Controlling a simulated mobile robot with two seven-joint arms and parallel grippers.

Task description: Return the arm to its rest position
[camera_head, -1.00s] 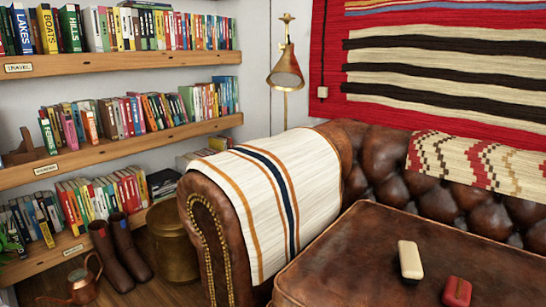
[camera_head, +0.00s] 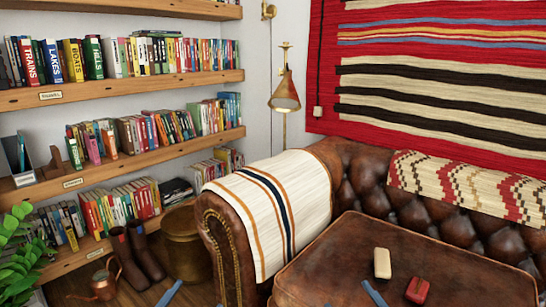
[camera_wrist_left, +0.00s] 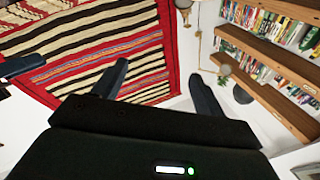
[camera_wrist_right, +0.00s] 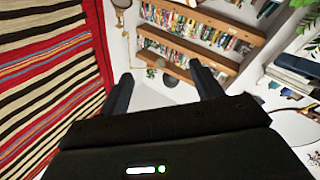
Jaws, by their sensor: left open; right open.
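My left gripper (camera_head: 178,292) shows only as blue fingertips at the bottom of the head view, left of the sofa arm. In the left wrist view its fingers (camera_wrist_left: 162,85) are also apart and empty. Most of both arms is out of the head view.
A leather sofa (camera_head: 222,215) with a striped throw (camera_head: 300,175) stands behind. Bookshelves (camera_head: 120,85) line the left wall. Boots (camera_head: 146,250), a copper watering can (camera_head: 104,282) and a plant (camera_head: 18,255) are low at left.

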